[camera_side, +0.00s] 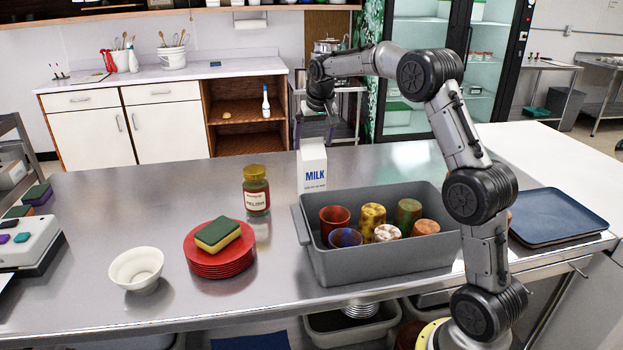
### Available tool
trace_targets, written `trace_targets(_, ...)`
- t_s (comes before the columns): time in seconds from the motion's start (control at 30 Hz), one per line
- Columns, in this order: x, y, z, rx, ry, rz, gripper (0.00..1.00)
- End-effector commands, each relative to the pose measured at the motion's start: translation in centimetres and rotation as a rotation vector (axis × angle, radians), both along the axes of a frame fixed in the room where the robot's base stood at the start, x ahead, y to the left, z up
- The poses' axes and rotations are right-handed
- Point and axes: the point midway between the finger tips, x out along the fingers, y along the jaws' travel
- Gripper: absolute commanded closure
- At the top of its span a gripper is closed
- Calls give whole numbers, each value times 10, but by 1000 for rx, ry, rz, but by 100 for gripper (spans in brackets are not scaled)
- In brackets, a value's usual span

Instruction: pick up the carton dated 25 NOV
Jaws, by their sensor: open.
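A white milk carton (312,170) with blue MILK lettering stands upright on the steel counter, behind the grey tub. A smaller line of print sits below the lettering, too small to read as a date. It is the only carton I can make out. My gripper (317,128) is open and points down above the carton's top in the picture. It looks empty. I cannot tell how far behind or above the carton it is.
A grey tub (385,263) holding several coloured cups stands just in front of the carton. A relish jar (256,191) is to its left. Red plates (218,262) with a sponge (217,235), a white bowl (137,270) and a blue tray (557,221) share the counter.

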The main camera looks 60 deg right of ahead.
Motion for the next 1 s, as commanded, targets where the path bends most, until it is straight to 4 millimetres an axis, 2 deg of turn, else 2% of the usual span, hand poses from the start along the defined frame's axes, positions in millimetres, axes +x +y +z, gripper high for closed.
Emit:
trace_targets(0.17,3,-2,-11,1,1,0,0)
trace_targets(0.5,16,-10,-51,-1,1,1,0)
trace_targets(0.8,17,-11,-55,-2,-1,0,0)
trace_targets(0.87,17,-11,-55,-1,-2,0,9)
trace_targets(1.0,17,-11,-55,-1,-2,0,34)
